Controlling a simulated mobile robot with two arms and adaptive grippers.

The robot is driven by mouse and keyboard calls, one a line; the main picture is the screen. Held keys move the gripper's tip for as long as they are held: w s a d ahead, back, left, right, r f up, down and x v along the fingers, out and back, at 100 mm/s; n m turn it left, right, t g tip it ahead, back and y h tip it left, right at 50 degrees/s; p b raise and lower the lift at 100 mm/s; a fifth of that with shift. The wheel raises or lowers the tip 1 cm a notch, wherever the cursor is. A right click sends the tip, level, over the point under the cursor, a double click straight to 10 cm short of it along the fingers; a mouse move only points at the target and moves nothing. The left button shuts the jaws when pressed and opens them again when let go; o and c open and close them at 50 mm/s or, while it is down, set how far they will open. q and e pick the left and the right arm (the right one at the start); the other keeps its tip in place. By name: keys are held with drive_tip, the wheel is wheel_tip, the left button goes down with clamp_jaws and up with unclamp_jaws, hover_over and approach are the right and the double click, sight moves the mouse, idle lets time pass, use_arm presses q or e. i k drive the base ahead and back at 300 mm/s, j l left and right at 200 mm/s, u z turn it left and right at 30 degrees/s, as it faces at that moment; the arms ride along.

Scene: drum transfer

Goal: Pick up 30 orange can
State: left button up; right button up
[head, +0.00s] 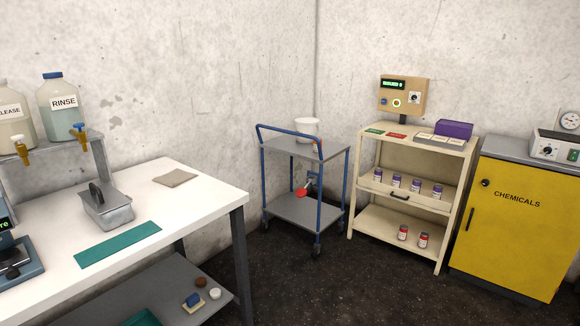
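I see no can that I can clearly make out as orange or marked 30. Two small white cans with red labels, a left one (403,232) and a right one (423,240), stand upright on the bottom shelf of the cream rack (385,232). Several small containers with purple labels (397,180) stand on its middle shelf. Neither of my grippers is in view.
A white table (210,208) fills the left foreground, with a metal box (108,212) and green mat (118,244). The blue trolley (298,210) stands left of the rack. A yellow chemicals cabinet (515,230) stands right. Dark floor (345,285) is clear in front.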

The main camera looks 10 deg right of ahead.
sight(314, 146)
drive_tip(key=i+l+z, duration=0.2)
drive_tip(key=i, duration=0.85)
drive_tip(key=i+l+z, duration=0.1)
drive_tip(key=i+z, duration=0.15)
drive_tip(key=i, duration=0.85)
